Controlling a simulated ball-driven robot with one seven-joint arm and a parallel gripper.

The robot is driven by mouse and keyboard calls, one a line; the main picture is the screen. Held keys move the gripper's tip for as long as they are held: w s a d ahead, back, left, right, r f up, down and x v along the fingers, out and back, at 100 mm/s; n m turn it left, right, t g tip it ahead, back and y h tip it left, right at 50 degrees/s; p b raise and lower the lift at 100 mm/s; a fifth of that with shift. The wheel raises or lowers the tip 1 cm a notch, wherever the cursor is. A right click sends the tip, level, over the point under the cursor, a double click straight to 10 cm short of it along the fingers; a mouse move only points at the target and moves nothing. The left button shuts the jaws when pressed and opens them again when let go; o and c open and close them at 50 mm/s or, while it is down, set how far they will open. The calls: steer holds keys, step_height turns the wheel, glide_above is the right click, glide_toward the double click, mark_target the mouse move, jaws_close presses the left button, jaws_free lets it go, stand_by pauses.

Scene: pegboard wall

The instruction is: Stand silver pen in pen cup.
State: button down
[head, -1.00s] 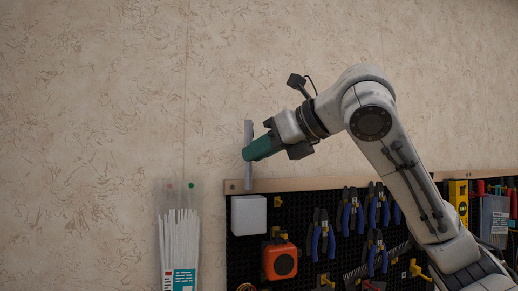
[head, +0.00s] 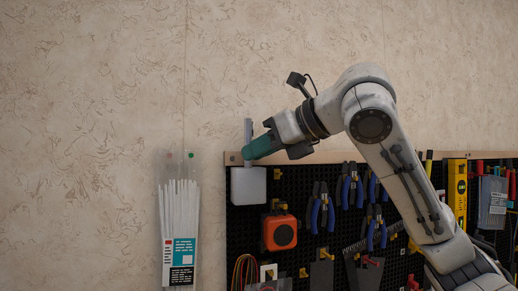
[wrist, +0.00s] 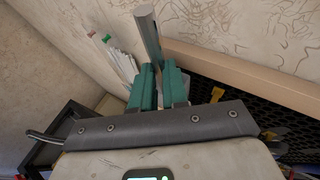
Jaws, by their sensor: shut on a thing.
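The silver pen (head: 248,130) is upright, held between the green fingers of my gripper (head: 252,149). In the wrist view the pen (wrist: 147,35) rises from between the shut fingers (wrist: 160,82). The white pen cup (head: 248,187) hangs at the top left of the pegboard, directly below my gripper. The fingers are at or just above the cup's rim. The pen's lower end is hidden, in line with the cup; I cannot tell how deep it sits. The cup is not clear in the wrist view.
A wooden rail (head: 310,158) tops the black pegboard, just behind my gripper. A bag of white cable ties (head: 180,225) hangs left of the cup. An orange tape measure (head: 279,232) and several blue-handled pliers (head: 320,215) hang below and right. The wall above is clear.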

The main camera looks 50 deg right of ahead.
steer(key=c, duration=1.1)
jaws_free()
steer(key=shift+o, duration=0.2)
steer(key=b+v, duration=0.1)
steer(key=v, duration=0.9)
steer(key=shift+s+b, duration=0.4)
steer(key=shift+r, duration=0.1)
